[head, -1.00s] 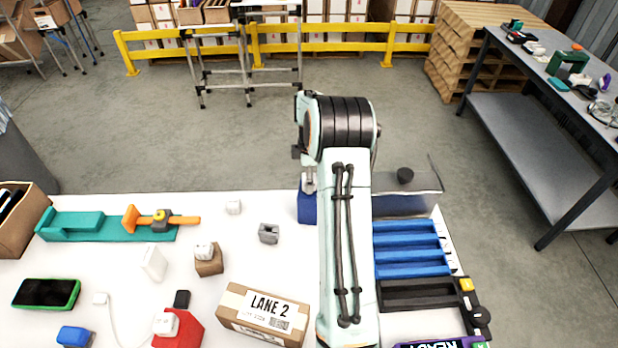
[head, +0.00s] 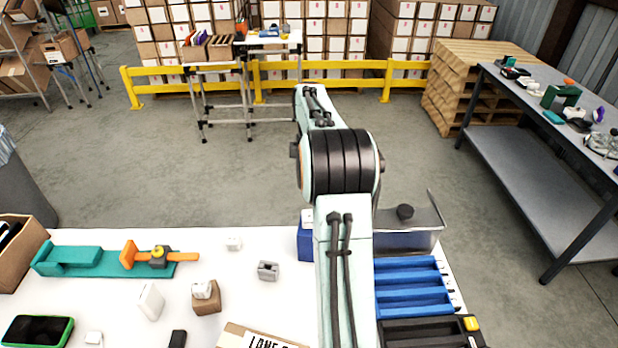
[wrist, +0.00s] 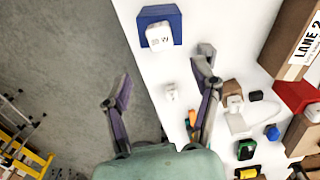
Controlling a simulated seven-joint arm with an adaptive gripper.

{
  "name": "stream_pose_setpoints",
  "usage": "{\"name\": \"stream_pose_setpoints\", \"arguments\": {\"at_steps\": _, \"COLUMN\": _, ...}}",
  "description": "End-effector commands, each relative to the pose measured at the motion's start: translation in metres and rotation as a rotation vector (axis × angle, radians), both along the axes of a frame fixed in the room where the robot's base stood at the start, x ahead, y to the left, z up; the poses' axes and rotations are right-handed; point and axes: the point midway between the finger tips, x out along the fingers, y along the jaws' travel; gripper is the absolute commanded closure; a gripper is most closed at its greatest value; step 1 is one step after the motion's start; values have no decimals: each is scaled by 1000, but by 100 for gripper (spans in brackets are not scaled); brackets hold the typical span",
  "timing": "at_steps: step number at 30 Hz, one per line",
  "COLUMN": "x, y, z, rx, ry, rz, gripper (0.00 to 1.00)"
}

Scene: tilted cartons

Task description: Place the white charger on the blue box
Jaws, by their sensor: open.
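A white charger (wrist: 158,36) rests on the blue box (wrist: 145,17) in the wrist view, near the table edge. In the head view the blue box (head: 305,243) stands just left of my arm, with the white charger (head: 307,217) showing on top, partly hidden by the arm. My gripper (wrist: 163,84) is open and empty, its fingers spread wide, apart from the box and charger. In the head view my gripper is hidden behind the arm.
Another small white block (head: 233,243), a grey block (head: 268,270) and a brown box (head: 206,303) with a white piece on it stand left of the blue box. A blue rack (head: 412,285) and metal bin (head: 408,240) lie right of my arm.

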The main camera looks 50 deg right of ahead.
Motion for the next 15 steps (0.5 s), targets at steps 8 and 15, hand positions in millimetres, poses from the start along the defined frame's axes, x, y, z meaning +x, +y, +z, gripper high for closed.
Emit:
{"name": "stream_pose_setpoints", "arguments": {"at_steps": 8, "x": 0, "y": 1, "z": 19, "rx": 0, "ry": 1, "rz": 0, "gripper": 38}}
{"name": "stream_pose_setpoints", "arguments": {"at_steps": 15, "x": -4, "y": 87, "z": 53, "rx": -1, "ry": -3, "rz": -106, "gripper": 38}}
